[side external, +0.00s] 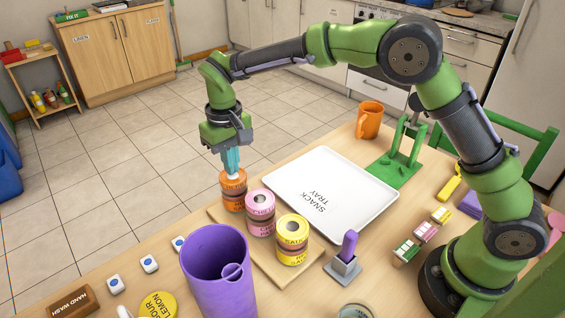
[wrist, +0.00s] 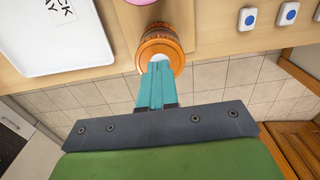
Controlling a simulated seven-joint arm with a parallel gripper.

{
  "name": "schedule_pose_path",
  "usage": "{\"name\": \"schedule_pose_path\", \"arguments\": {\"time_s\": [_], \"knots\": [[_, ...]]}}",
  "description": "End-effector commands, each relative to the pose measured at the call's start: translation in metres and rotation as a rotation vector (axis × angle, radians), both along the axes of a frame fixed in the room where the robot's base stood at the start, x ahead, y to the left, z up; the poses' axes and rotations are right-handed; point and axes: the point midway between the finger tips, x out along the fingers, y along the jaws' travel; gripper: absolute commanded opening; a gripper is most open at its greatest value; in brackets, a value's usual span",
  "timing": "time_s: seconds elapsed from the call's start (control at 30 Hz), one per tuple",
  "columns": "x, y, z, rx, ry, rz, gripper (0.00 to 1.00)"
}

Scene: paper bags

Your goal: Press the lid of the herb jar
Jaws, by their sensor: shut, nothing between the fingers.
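Three jars stand in a row on a wooden board (side external: 283,268): an orange jar (side external: 233,198), a pink jar (side external: 260,222) and a yellow jar (side external: 292,249). Their labels are too small to read surely, so I cannot tell which is the herb jar. My gripper (side external: 232,174) points down with its teal fingers shut and empty, at the top of the orange jar. In the wrist view, the fingertips (wrist: 159,70) overlap the pale middle of the orange jar's lid (wrist: 176,50). I cannot tell whether they touch. The fingers hide part of the lid.
A white snack tray (side external: 345,180) lies right of the jars. A tall purple cup (side external: 215,280) stands in front of the jars, and a grey holder with a purple piece (side external: 345,262) stands to their right. Small blue-dotted white blocks (side external: 149,264) lie left, near the table edge.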

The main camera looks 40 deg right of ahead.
Motion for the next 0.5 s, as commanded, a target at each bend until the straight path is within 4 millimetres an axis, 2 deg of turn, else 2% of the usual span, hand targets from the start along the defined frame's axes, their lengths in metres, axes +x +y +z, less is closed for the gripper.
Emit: {"name": "schedule_pose_path", "arguments": {"time_s": [0.5], "knots": [[-0.0003,-0.0001,-0.0111,-0.001,0.001,0.0,0.0]]}}
